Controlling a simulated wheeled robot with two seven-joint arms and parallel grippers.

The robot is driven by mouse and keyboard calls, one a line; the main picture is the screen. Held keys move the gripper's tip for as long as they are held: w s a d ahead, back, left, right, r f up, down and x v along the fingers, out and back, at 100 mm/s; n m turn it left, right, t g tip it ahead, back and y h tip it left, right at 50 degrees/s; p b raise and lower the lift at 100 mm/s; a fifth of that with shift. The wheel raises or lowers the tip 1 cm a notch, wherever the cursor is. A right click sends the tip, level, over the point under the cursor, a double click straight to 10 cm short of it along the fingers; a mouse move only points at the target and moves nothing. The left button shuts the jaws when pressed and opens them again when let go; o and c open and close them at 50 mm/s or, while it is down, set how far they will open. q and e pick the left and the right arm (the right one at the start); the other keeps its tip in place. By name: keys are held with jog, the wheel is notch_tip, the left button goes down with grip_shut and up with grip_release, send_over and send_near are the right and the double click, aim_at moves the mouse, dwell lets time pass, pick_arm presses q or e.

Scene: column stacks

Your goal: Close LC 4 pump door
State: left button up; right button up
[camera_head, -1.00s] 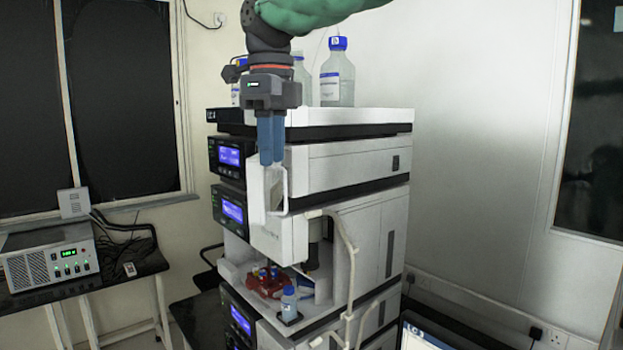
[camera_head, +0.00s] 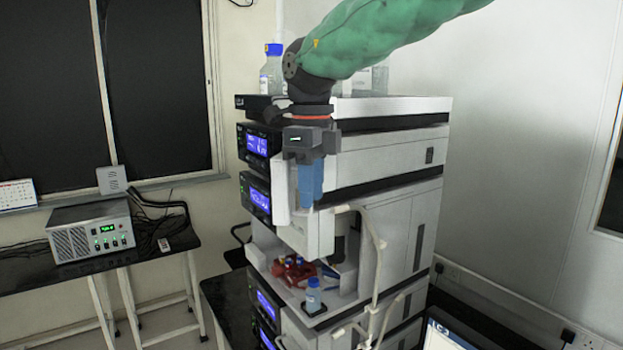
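The instrument stack (camera_head: 385,170) stands in the middle with its front facing left. The white door (camera_head: 281,185) of a pump module stands at the stack's front, beside the upper screens; how far it is open is hard to tell. My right gripper (camera_head: 311,190) points down, its blue fingers close together with no clear gap. The fingers are right beside the door and hide part of it and the front behind. Whether they touch it I cannot tell. My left gripper is not in view.
Bottles (camera_head: 272,70) stand on top of the stack. A power unit (camera_head: 92,235) sits on the left table.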

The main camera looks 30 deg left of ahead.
jog(key=shift+s+f, duration=0.1)
jog(key=shift+s, duration=0.2)
jog(key=shift+w, duration=0.15)
grip_shut()
